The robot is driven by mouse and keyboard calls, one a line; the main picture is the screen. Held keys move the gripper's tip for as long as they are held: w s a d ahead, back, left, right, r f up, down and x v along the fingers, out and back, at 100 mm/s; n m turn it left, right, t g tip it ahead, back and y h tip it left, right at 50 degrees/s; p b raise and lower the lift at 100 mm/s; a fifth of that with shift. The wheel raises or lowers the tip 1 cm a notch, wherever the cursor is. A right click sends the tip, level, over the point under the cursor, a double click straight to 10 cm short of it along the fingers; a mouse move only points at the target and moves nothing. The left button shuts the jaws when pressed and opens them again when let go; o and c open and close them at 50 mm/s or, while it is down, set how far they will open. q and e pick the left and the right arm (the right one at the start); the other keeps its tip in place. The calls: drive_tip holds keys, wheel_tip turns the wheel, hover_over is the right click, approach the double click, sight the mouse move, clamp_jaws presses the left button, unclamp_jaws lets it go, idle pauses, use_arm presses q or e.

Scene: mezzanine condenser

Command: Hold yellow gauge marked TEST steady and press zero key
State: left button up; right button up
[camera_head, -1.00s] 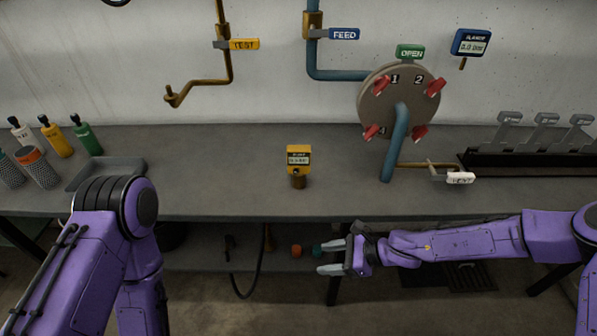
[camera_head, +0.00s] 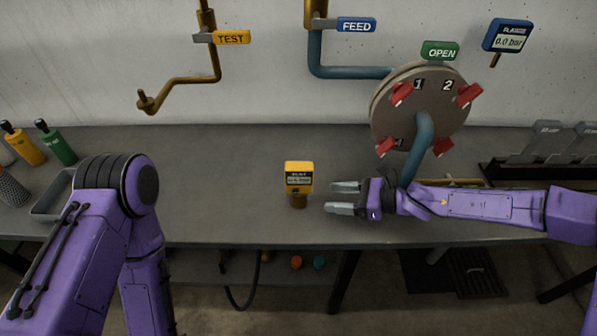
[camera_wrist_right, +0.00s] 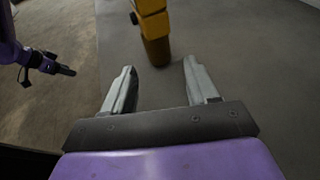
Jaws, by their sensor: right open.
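The yellow gauge (camera_head: 299,176) stands upright on the bench on a brass stem, its display facing me; its small lettering is too blurred to read, and I cannot make out a zero key. My right gripper (camera_head: 345,198) is open and empty, just right of the gauge, its fingers pointing left at the stem without touching. In the right wrist view the gauge's stem (camera_wrist_right: 156,50) is ahead of the open fingers (camera_wrist_right: 160,90), in line with the gap. My left gripper (camera_wrist_right: 62,70) seems to show at the left of that view, too small to judge; the head view shows only its arm.
A yellow TEST tag (camera_head: 231,37) hangs on a brass pipe at the wall. A round valve plate (camera_head: 422,103) with red handles stands behind my right arm. Bottles (camera_head: 57,143) and a grey tray (camera_head: 50,207) are at left. The bench around the gauge's left is clear.

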sight(303, 197)
drive_tip(key=b+x, duration=0.3)
drive_tip(key=x, duration=0.1)
drive_tip(key=b+x, duration=0.3)
drive_tip(key=x, duration=0.1)
drive_tip(key=shift+s+f, duration=0.2)
drive_tip(key=shift+f, duration=0.05)
drive_tip(key=shift+w+a+b, duration=0.25)
drive_tip(key=shift+a+b, duration=0.05)
drive_tip(key=shift+a, duration=0.5)
use_arm(q)
wheel_tip(303, 197, down, 7)
drive_tip(key=shift+s, duration=0.25)
drive_tip(key=shift+r, duration=0.1)
use_arm(e)
drive_tip(key=shift+c, duration=0.3)
drive_tip(key=c, duration=0.5)
drive_tip(key=shift+c, duration=0.2)
use_arm(q)
clamp_jaws()
